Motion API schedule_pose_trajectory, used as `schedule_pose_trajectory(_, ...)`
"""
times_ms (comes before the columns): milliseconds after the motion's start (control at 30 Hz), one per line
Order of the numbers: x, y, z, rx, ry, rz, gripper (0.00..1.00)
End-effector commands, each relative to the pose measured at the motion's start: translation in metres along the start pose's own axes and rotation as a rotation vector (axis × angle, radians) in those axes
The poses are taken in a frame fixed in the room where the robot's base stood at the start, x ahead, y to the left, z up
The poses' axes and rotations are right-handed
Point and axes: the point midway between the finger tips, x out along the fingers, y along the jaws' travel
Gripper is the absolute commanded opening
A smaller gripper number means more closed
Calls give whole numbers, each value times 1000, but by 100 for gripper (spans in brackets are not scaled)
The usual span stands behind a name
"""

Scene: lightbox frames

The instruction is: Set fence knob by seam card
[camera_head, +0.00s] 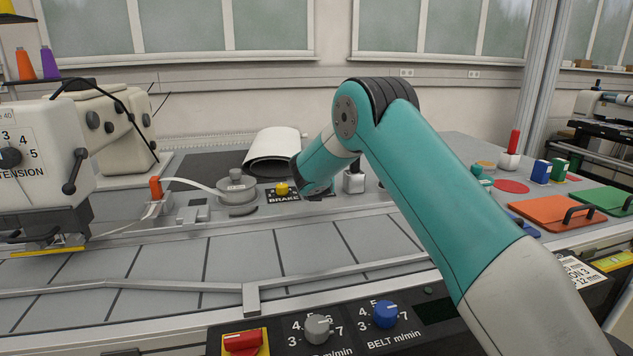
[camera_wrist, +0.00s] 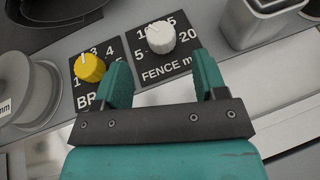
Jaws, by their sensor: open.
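The white fence knob (camera_wrist: 160,38) sits on a black plate marked FENCE, with 5, 20 and other partly covered numbers around it. In the wrist view my gripper (camera_wrist: 162,68) is open, with its two teal fingers apart on the near side of the knob and nothing between them. In the head view my arm hides the fence knob and most of the gripper. A white card (camera_head: 580,271) with printed text ending in "3" and "mm" lies at the right, partly hidden by my arm; its full wording cannot be read.
The yellow brake knob (camera_wrist: 89,68) is close beside my left finger; it also shows in the head view (camera_head: 282,188). A grey spool (camera_wrist: 22,88) and a metal bin (camera_wrist: 262,20) flank the plates. Grey and blue dials (camera_head: 386,314) and a red switch (camera_head: 245,342) are on the front panel.

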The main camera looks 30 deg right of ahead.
Motion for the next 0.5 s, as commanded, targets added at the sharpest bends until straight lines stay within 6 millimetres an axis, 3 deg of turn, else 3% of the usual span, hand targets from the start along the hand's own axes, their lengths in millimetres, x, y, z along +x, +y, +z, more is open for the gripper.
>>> schedule_pose_trajectory(200, 43, -1, 0, 1, -1, -2, 65)
schedule_pose_trajectory(500, 70, -1, 0, 1, 0, -1, 65)
